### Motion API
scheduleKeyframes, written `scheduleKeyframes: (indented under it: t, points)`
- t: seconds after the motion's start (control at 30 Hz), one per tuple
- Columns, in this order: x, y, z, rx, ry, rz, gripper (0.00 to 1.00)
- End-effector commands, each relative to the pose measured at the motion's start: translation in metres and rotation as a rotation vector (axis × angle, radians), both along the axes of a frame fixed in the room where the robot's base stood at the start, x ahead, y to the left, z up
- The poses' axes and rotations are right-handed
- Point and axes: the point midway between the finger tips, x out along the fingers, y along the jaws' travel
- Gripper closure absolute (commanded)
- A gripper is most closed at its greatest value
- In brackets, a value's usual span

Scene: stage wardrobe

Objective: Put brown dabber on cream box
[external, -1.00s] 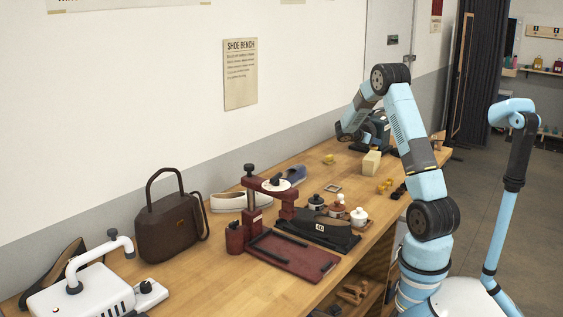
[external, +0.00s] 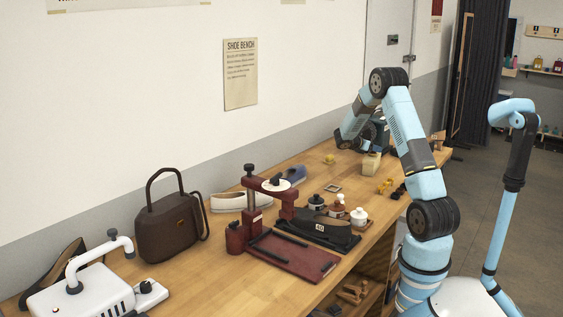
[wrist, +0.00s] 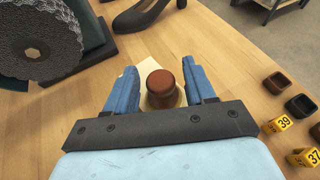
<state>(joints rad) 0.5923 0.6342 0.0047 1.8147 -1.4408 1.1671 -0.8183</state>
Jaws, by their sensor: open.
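The brown dabber (wrist: 161,82) shows from above in the wrist view, with its round brown top between my two fingers. My gripper (wrist: 160,74) is open, with blue fingers on either side of the dabber and a gap to the right one. The cream box (wrist: 149,65) shows beneath and behind the dabber, partly covered by it. The dabber appears to stand upright on the box, but the contact is hidden. In the external view the cream box (external: 371,166) is on the far part of the bench, just below my gripper.
A machine with a large dark brush wheel (wrist: 35,50) stands close on the left in the wrist view, with a black shoe (wrist: 148,14) beyond. Small dark trays (wrist: 300,105) and yellow number markers (wrist: 278,124) lie at right.

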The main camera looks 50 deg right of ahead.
Motion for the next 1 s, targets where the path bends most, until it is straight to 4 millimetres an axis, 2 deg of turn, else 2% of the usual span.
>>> scheduleKeyframes:
  t: [0.2,0.37,0.8,1.0]
  points:
    - [0.000,0.000,0.002,0.000,-0.001,0.000,0.46]
    - [0.006,0.012,0.007,0.000,-0.001,0.002,0.46]
    - [0.036,0.079,0.037,-0.001,-0.001,0.003,0.46]
    - [0.043,0.097,0.045,-0.001,0.000,0.001,0.46]
